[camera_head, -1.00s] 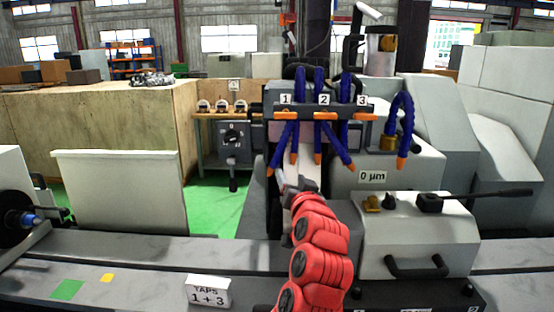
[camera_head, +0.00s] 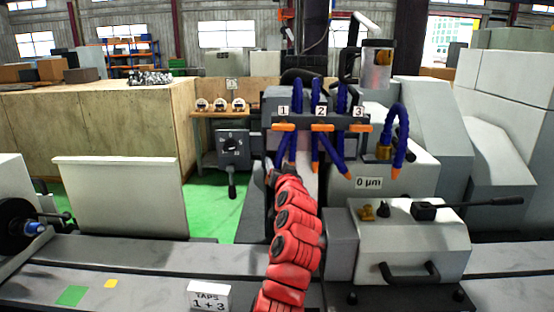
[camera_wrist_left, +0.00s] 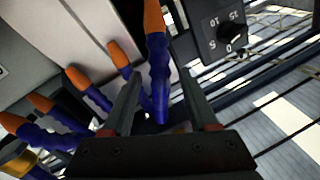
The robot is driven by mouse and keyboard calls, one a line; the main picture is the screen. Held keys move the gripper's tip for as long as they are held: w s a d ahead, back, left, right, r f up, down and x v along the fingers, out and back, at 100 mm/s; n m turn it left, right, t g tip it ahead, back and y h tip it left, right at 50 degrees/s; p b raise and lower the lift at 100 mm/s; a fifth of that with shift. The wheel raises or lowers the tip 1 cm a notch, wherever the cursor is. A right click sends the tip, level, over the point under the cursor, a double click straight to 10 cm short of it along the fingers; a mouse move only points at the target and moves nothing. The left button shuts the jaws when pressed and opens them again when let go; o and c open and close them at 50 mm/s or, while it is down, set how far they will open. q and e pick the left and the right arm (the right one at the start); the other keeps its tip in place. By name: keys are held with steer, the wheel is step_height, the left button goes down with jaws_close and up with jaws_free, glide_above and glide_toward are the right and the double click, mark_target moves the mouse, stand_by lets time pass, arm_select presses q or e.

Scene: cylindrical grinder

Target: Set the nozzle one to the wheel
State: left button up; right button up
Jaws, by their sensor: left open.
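The blue hose of nozzle one (camera_head: 281,150) hangs below the label 1, and its lower end is hidden behind my left gripper (camera_head: 270,172). In the left wrist view a blue hose with an orange tip, apparently nozzle one (camera_wrist_left: 158,72), lies between the open fingers of my left gripper (camera_wrist_left: 160,75). I cannot tell whether they touch it. A pale surface, perhaps the wheel (camera_head: 309,178), shows just right of my red left arm and is partly hidden. My right gripper is out of view.
The nozzles under labels 2 (camera_head: 330,155) and 3 (camera_head: 341,98) hang close by on the right. A sign reading TAPS 1 + 3 (camera_head: 209,297) sits in front. A grey machine block with a handle (camera_head: 410,245) stands at right.

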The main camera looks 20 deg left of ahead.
arm_select(q)
steer(key=shift+x, duration=1.25)
jaws_close()
stand_by(0.7)
